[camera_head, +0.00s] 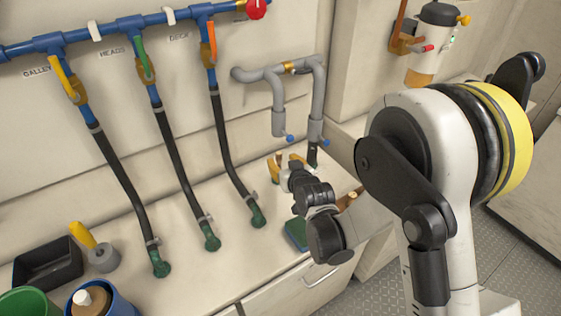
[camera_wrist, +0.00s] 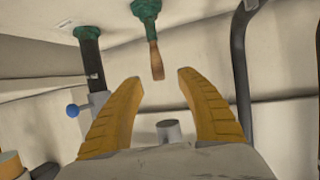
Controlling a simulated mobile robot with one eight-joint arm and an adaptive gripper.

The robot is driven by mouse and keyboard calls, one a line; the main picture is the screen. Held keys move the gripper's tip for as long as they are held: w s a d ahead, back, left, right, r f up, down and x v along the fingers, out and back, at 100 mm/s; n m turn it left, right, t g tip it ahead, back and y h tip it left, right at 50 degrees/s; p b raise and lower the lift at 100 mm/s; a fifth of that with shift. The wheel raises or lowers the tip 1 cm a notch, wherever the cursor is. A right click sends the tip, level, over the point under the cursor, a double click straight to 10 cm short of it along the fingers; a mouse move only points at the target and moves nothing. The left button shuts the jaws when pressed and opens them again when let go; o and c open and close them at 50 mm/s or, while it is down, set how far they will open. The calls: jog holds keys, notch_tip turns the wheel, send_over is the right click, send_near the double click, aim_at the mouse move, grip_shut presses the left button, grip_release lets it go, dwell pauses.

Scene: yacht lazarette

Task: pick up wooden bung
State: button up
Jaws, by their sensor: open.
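The wooden bung (camera_wrist: 156,60) shows in the wrist view as a brown tapered piece. Its narrow end meets a green fitting (camera_wrist: 146,10). In the head view my gripper (camera_head: 284,166) is low over the counter, below the grey pipes. There the bung and its fitting are largely hidden or too small to make out clearly.
Grey pipes (camera_head: 318,95) with blue handles hang over my gripper. A grey pipe end (camera_wrist: 168,130) shows between the fingers. Black hoses (camera_head: 228,145) run down to green fittings at the left. A green box (camera_head: 296,233) sits under my arm. Counter between hoses is clear.

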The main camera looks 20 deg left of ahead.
aim_at(280, 155)
jog(key=b+x, duration=0.2)
jog(key=x, duration=0.3)
jog(key=shift+w+r, duration=0.15)
jog(key=shift+w, duration=0.2)
jog(key=shift+r, duration=0.1)
jog(key=c, duration=0.9)
